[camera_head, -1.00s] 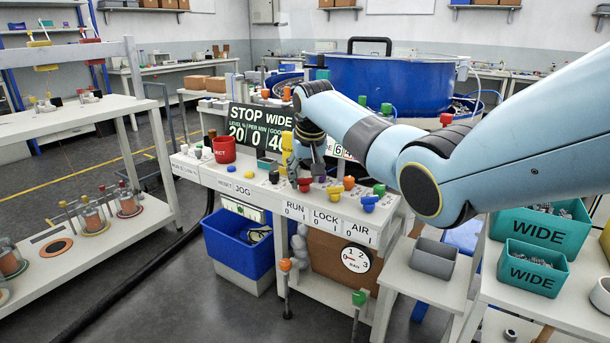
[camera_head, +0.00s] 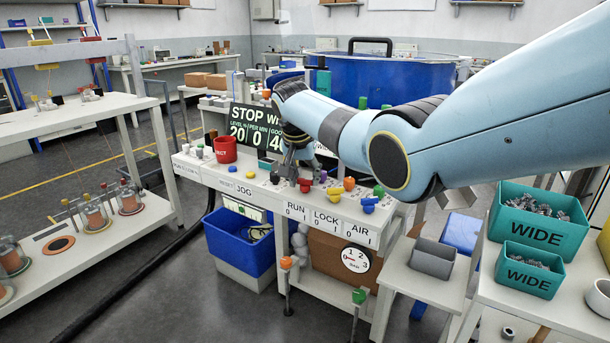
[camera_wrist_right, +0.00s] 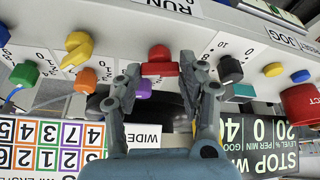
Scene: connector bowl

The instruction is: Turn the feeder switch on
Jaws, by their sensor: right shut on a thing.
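The red switch knob (camera_head: 304,185) stands on the white control desk, above the front labels RUN, LOCK and AIR; RUN is the nearest. No label in view reads feeder. My right gripper (camera_head: 291,170) reaches down to the desk from behind this knob. In the right wrist view the fingertips of the gripper (camera_wrist_right: 160,70) are shut on the bar of the red knob (camera_wrist_right: 158,54), one finger on each side. My arm hides part of the sign (camera_head: 262,130) reading STOP, with 20, 0 and 40. My left gripper is not in view.
An orange knob (camera_head: 349,183), a blue knob (camera_head: 369,204), a green knob (camera_head: 379,191) and a black knob (camera_head: 274,177) stand close around. A purple button (camera_wrist_right: 144,90) lies near one finger. A red cup (camera_head: 226,150) stands at the desk's left.

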